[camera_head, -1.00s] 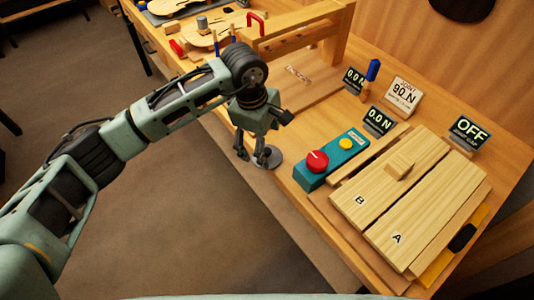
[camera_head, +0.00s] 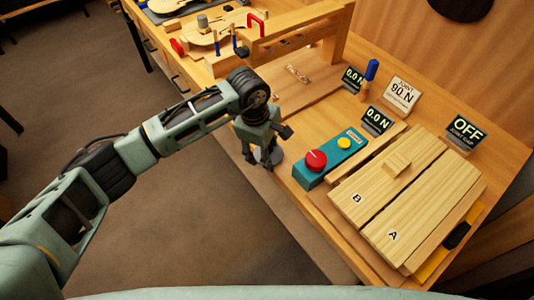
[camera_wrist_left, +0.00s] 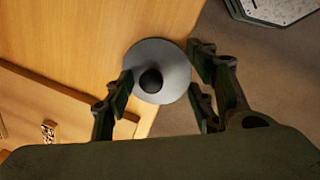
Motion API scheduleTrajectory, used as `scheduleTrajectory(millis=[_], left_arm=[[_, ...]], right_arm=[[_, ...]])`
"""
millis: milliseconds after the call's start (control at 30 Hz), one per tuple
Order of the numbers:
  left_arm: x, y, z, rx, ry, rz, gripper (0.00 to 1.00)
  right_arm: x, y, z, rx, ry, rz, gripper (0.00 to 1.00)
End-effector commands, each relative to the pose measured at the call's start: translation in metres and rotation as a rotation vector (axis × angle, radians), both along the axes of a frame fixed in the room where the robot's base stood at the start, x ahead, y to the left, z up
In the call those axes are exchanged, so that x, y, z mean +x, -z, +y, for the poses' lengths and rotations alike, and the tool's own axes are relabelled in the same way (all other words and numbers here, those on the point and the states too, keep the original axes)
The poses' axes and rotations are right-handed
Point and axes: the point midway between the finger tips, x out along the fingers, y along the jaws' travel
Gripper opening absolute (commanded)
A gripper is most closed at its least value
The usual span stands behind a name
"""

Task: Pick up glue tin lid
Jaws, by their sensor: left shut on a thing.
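The glue tin lid (camera_wrist_left: 172,70) is a round grey disc with a dark knob in its middle. In the left wrist view it sits between my fingers, over the bench's edge. In the head view the lid (camera_head: 277,155) shows partly behind my fingers, by the front edge of the bench. My left gripper (camera_head: 260,162) points down and is shut on the lid, with its fingers at opposite sides of the rim; it also shows in the left wrist view (camera_wrist_left: 160,88). I cannot tell whether the lid touches the bench. My right gripper is not in view.
A teal box (camera_head: 330,158) with a red knob and a yellow button stands just right of the lid. Wooden boards A (camera_head: 425,210) and B (camera_head: 385,185) lie farther right. A wooden frame (camera_head: 300,35) stands behind. Open floor lies in front of the bench.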

Motion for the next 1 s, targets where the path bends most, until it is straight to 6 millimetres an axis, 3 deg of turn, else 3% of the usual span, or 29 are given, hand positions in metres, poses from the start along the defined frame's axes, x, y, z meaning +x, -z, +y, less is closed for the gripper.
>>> scheduleTrajectory(millis=[233,667,833,967,1000], left_arm=[[-0.001,0.001,0.001,0.002,-0.001,0.002,0.25],[-0.001,0.0,0.001,0.004,-0.001,0.003,0.24],[0.0,-0.014,0.001,0.002,0.0,-0.001,0.24],[0.001,-0.038,0.0,0.001,0.001,-0.005,0.24],[-0.005,-0.043,-0.01,0.0,0.008,-0.003,0.24]], right_arm=[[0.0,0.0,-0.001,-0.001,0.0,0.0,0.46],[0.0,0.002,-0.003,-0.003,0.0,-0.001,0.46],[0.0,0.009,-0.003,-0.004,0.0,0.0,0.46],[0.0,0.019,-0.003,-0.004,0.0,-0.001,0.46],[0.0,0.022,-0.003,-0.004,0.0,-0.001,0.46]])
